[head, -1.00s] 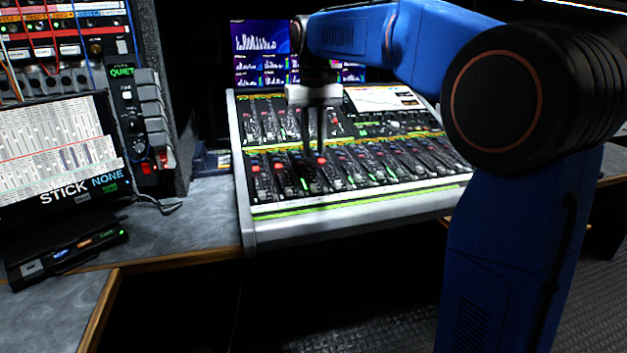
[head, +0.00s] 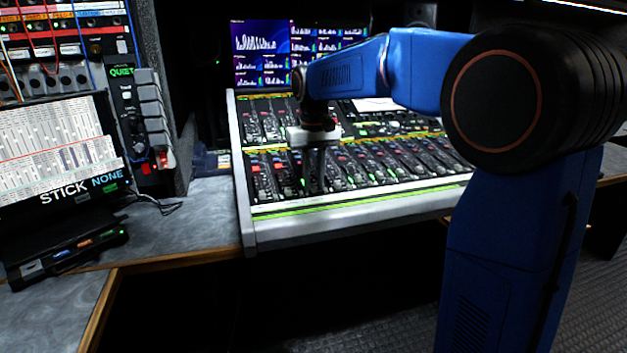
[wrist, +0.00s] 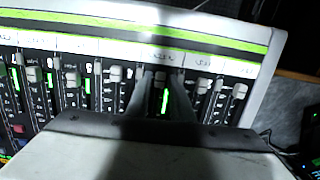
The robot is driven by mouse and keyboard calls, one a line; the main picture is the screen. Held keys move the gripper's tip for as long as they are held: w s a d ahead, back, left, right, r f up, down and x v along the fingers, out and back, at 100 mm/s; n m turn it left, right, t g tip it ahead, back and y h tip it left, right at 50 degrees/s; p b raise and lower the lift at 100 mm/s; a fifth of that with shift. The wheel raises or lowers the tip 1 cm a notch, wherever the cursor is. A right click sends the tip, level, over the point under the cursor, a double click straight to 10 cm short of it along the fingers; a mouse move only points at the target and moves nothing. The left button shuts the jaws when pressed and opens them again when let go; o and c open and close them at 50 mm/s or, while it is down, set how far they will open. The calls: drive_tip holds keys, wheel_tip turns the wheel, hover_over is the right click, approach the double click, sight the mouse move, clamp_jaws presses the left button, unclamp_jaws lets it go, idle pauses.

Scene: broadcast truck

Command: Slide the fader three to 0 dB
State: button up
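The mixing console (head: 247,222) stands on the desk, with a row of faders along its front. My gripper (head: 315,192) reaches down over the left part of this row in the head view. In the wrist view, my gripper (wrist: 162,84) has one finger on each side of the third fader cap (wrist: 161,77) from the console's left end. A small gap seems to show between the fingers and the cap. The cap sits toward the front end of its slot, with a lit green meter beside it. The head view hides this cap behind the fingers.
Neighbouring fader caps (wrist: 203,85) and (wrist: 117,74) stand close on both sides of the fingers. Screens (head: 262,55) rise behind the console. A desk (head: 205,215) with a tablet-like panel (head: 55,150) lies to the left.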

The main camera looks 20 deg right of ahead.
clamp_jaws()
drive_tip(key=shift+w+r, duration=0.2)
drive_tip(key=shift+w, duration=1)
drive_tip(key=shift+w+r, duration=0.15)
drive_tip(key=shift+w, duration=1.1)
drive_tip(key=shift+w+r, duration=0.2)
drive_tip(key=shift+w, duration=1)
unclamp_jaws()
wheel_tip(320, 180, up, 17)
drive_tip(key=shift+r, duration=0.2)
drive_tip(key=shift+s, duration=0.15)
